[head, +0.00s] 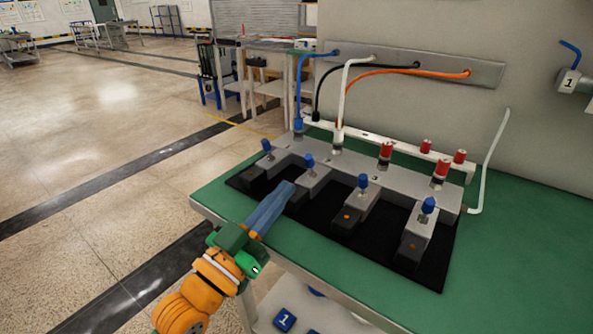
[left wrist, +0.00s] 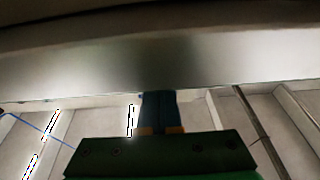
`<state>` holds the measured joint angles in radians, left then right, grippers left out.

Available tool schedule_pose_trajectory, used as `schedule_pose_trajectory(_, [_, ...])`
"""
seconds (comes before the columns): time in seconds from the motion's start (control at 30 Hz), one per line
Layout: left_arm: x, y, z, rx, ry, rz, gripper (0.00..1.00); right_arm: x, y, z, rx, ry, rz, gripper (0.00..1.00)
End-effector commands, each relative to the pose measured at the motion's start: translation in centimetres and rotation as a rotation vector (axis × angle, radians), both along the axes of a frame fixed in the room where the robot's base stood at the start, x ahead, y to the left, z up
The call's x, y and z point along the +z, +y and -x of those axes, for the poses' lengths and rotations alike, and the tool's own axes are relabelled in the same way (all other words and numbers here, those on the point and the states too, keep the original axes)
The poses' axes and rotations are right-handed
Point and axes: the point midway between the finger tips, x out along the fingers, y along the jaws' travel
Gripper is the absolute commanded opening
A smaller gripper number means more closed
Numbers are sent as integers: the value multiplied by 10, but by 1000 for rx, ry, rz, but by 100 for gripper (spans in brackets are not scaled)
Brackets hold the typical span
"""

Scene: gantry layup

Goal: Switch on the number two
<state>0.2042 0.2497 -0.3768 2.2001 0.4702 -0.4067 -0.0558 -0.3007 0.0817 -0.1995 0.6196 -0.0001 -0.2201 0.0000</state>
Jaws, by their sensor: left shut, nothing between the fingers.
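A grey metal unit (head: 327,174) with several arms sits on a black mat (head: 379,243) on the green bench. Each arm carries a blue-topped switch: the first (head: 267,146) at far left, the second (head: 309,160), the third (head: 363,181) and the fourth (head: 429,205). I read no numbers on these arms. My left gripper (head: 288,189) is shut and empty, its blue fingers pointing up-right, just short of the second arm's front end; contact is unclear. In the left wrist view, the fingers (left wrist: 160,112) show below a large blurred grey surface. My right gripper is not in view.
Blue and white hoses (head: 343,95) rise from the unit to a wall plate (head: 487,72); red-capped fittings (head: 441,168) stand behind. A box marked 1 (head: 569,82) is on the wall. A blue block marked 1 (head: 284,319) lies below the bench (head: 525,240), whose right side is clear.

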Motion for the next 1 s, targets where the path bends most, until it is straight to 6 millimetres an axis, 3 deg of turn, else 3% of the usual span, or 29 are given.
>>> schedule_pose_trajectory(0.3, [13,-25,-35,0,-1,1,0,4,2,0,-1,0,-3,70])
schedule_pose_trajectory(0.73, [14,-27,-38,1,3,-2,0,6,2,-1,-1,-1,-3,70])
schedule_pose_trajectory(0.87, [21,-28,-38,1,25,-19,0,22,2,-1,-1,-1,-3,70])
schedule_pose_trajectory(1.0, [31,-29,-40,1,89,-67,0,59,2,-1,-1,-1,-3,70])
